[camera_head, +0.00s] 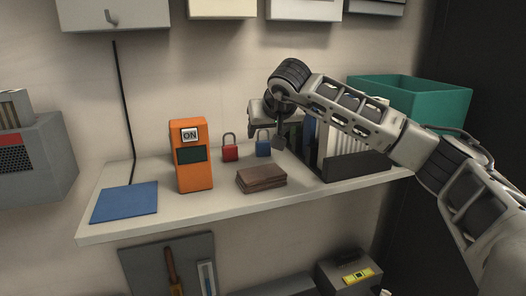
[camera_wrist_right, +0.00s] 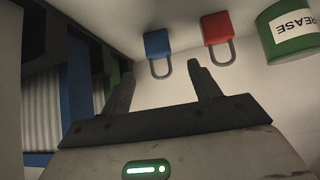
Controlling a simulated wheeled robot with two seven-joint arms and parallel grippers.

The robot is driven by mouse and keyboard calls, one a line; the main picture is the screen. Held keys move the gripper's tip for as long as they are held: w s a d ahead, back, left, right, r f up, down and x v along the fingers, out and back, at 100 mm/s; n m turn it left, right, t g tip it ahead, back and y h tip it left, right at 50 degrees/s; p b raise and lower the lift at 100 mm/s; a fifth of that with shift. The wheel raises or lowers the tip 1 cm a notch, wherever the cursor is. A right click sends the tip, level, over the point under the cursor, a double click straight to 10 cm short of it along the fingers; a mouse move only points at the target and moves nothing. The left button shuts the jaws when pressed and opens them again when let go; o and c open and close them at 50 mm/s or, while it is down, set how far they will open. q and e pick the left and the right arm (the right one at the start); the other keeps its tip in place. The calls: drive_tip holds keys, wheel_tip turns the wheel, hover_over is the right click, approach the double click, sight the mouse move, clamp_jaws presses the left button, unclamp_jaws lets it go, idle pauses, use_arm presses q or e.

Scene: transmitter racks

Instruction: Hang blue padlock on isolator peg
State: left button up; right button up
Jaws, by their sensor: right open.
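The blue padlock (camera_head: 263,148) is on the shelf near the wall, with its shackle up. In the right wrist view the blue padlock (camera_wrist_right: 158,43) lies ahead of the fingers, its shackle pointing toward the gap between them. My right gripper (camera_head: 280,143) reaches over the shelf near the blue padlock. Its two fingers (camera_wrist_right: 160,88) are spread apart with nothing between them. A small hook-like peg (camera_head: 112,18) shows on a grey wall box at the upper left; I cannot tell if it is the isolator peg. My left gripper is not in view.
A red padlock (camera_head: 230,151) stands just left of the blue one. An orange ON device (camera_head: 190,170), brown block (camera_head: 261,178), blue mat (camera_head: 124,202) and file rack (camera_head: 350,168) share the shelf. A teal bin (camera_head: 430,100) is right. A green grease can (camera_wrist_right: 290,45) shows too.

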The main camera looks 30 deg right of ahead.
sight(264, 142)
drive_tip(key=shift+b+x, duration=0.7)
drive_tip(key=shift+x, duration=2.4)
drive_tip(key=shift+s+f, duration=0.15)
drive_tip(key=shift+s, duration=0.1)
drive_tip(key=c, duration=1.1)
